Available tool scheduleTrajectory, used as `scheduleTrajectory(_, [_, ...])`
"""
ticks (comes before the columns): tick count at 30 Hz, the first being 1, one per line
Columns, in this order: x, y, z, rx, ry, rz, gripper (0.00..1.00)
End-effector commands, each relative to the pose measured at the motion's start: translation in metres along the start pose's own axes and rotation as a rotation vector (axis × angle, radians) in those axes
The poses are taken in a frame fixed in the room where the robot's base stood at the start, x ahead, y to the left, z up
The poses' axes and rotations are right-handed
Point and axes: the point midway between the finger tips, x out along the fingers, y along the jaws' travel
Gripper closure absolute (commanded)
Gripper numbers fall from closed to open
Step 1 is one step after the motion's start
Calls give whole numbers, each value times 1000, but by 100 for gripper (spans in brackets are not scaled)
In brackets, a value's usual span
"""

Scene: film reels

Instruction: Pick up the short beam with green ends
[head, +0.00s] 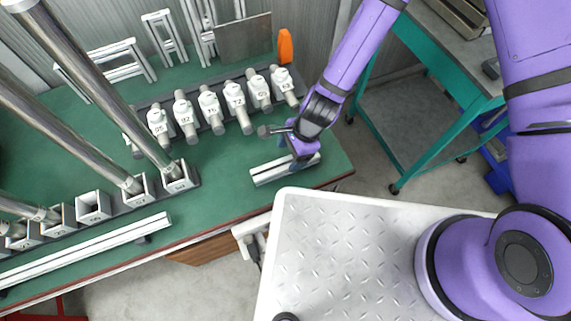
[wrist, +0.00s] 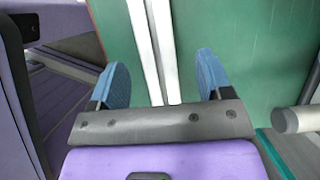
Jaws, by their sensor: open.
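A short pale beam (head: 272,175) with a lengthwise groove lies on the green bench top near its right front corner. I cannot make out green ends on it. My gripper (head: 301,163) is over the beam's right part and hides some of it. In the wrist view the beam (wrist: 149,40) shows as two white strips with a gap between them, running down between the blue finger pads. My gripper (wrist: 163,80) is open, with a pad on each side of the beam. I see room between the beam and each pad. The beam's near end is hidden behind the gripper body.
A rack of several numbered white-and-grey pieces (head: 210,105) stands just behind. A long pale beam (head: 85,248) lies along the front edge. Tall metal tubes (head: 90,75) rise at left. An orange object (head: 285,46) stands at the back. The bench is clear left of the short beam.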

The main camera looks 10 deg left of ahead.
Motion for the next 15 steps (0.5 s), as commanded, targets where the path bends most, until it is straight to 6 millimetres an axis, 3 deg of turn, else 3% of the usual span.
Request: scheduleTrajectory(15, [49, 4, -4, -1, 0, 1, 28])
